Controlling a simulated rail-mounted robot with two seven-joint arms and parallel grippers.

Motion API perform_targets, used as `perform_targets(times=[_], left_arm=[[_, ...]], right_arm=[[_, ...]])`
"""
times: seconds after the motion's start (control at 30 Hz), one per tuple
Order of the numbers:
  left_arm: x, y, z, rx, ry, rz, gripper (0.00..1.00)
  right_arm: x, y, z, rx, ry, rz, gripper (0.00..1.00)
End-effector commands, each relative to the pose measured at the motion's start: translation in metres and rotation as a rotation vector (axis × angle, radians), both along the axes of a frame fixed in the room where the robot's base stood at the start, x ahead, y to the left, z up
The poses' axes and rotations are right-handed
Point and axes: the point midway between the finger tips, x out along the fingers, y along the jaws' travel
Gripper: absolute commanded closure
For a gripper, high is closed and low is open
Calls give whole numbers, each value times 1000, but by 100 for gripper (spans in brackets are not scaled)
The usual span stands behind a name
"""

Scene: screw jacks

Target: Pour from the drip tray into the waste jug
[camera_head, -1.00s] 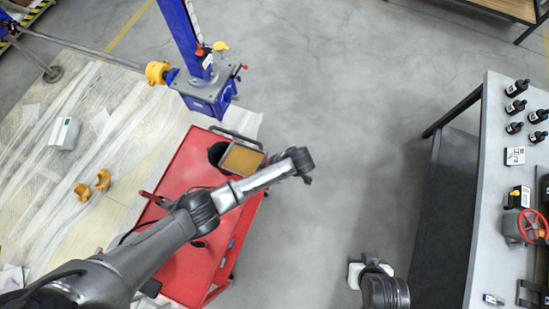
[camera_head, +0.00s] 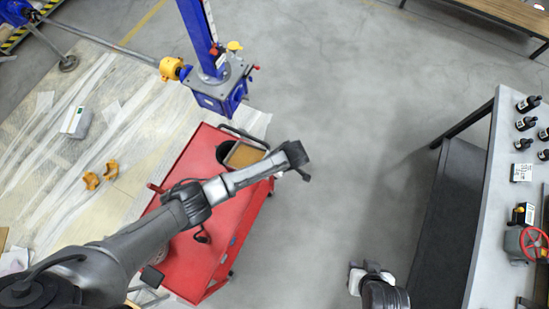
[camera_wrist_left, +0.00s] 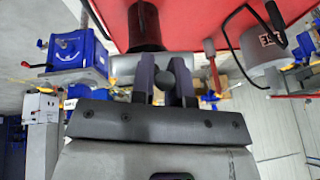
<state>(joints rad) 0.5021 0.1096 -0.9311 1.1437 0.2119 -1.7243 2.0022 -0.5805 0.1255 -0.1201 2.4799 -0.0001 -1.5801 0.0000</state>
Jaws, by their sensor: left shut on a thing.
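The drip tray (camera_head: 245,154), a metal rectangular pan with a brown inside, is at the far end of the red cart in the head view. The black waste jug (camera_head: 224,152) is just left of the tray and partly hidden by it; a dark jug also shows in the left wrist view (camera_wrist_left: 145,27). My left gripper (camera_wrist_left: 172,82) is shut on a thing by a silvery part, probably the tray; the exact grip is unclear.
The red cart (camera_head: 185,240) lies under my left arm. A blue screw jack (camera_head: 222,92) stands just beyond it. A grey bench (camera_head: 484,220) with black bottles and a red handwheel (camera_head: 534,243) is at the right. The floor between is clear.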

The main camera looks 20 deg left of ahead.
Motion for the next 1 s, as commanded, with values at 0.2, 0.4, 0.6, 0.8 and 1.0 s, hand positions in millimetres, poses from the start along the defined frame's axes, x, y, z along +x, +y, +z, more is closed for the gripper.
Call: perform_targets(times=[0.2, 0.4, 0.6, 0.8, 1.0], left_arm=[[2, 6, 5, -28, 3, 1, 100], [3, 10, 8, -53, 10, 1, 100], [4, 14, 12, -79, 16, 1, 100], [5, 18, 16, -105, 20, 1, 100], [5, 22, 20, -131, 26, 2, 100]], right_arm=[[0, 1, 4, 4, 0, -3, 57], [0, 3, 6, 9, 0, -5, 57], [0, 3, 8, 9, 0, -6, 57], [0, 3, 10, 8, 0, -6, 57], [0, 1, 11, 4, 0, -3, 57]])
